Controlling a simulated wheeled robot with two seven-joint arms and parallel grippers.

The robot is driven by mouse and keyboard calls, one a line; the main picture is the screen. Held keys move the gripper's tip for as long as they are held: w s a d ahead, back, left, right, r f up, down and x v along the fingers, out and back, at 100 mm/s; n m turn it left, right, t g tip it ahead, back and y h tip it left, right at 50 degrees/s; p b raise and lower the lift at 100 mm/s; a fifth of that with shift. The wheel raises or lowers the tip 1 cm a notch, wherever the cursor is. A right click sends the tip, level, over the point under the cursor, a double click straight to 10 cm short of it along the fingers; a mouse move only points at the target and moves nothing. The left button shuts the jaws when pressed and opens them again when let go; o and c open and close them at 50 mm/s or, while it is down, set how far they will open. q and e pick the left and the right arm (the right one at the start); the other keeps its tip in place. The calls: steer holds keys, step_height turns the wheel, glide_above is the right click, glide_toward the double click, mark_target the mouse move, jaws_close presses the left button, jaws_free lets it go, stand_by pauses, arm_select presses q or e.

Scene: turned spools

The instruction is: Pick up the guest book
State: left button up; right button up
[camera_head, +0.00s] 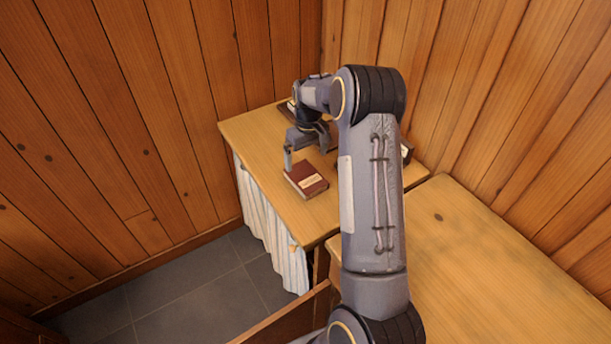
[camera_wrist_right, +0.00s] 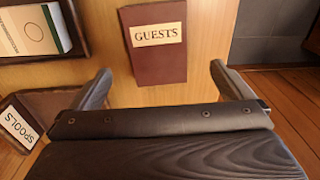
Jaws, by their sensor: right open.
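The guest book (camera_head: 306,179) is a dark red book with a pale label, lying on the wooden table near its front edge. In the right wrist view the guest book (camera_wrist_right: 156,43) shows the word GUESTS and sits ahead, between the spread fingers. My right gripper (camera_head: 306,157) is open and empty, just behind and above the book in the head view. The right gripper's two fingers (camera_wrist_right: 164,82) also show in the wrist view, apart from the book. My left gripper is in neither view.
The table (camera_head: 245,130) has a white curtain (camera_head: 270,235) below. Another wooden surface (camera_head: 480,270) adjoins it at right. Plank walls enclose the corner.

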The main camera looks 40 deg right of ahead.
mark_target(306, 176)
steer(key=shift+w+d+f, duration=0.35)
steer(key=shift+d+f, duration=0.05)
steer(key=shift+f, duration=0.6)
steer(key=f, duration=0.2)
steer(key=f+p, duration=0.1)
steer(key=f, duration=0.2)
steer(key=f+p, duration=0.1)
steer(key=f, duration=0.1)
steer(key=shift+a+f, duration=0.15)
steer(key=shift+a, duration=0.15)
steer(key=c, duration=1.1)
steer(key=shift+o, duration=0.2)
